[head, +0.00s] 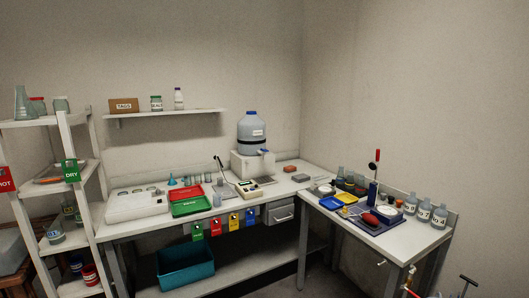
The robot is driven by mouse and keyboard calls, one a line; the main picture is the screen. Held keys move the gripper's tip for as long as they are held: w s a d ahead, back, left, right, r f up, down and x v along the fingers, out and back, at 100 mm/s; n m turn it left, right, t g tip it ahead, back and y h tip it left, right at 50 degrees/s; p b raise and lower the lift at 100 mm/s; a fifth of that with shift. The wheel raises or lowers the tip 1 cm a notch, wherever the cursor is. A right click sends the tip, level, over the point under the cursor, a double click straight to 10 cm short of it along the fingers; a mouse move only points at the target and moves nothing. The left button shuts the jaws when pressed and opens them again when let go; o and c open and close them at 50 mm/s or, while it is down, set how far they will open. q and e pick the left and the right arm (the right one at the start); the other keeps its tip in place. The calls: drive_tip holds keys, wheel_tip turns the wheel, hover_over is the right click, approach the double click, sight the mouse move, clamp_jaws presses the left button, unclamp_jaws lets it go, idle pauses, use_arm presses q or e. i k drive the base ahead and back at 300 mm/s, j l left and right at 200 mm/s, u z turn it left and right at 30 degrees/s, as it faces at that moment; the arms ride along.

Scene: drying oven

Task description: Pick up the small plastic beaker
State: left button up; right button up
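A small pale, translucent cup-like vessel (217,200), which looks like the small plastic beaker, stands upright near the front edge of the left bench. It is just right of the green tray (190,206), and it is too small to make out its material. Neither of my grippers shows in the head view, and nothing is touching the vessel.
A red tray (186,193), a stirrer-like device (247,188) and a water container (252,133) share the left bench (150,224). Coloured tags (234,220) hang at its front edge. The right bench (415,238) holds bottles (424,210) and trays. A shelf rack (87,180) stands at left.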

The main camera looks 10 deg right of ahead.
sight(217, 200)
drive_tip(key=i+j, duration=0.3)
drive_tip(key=i+j+z, duration=0.1)
drive_tip(key=i+j, duration=0.25)
drive_tip(key=j, duration=0.2)
drive_tip(key=i+j, duration=0.3)
drive_tip(key=j, duration=0.15)
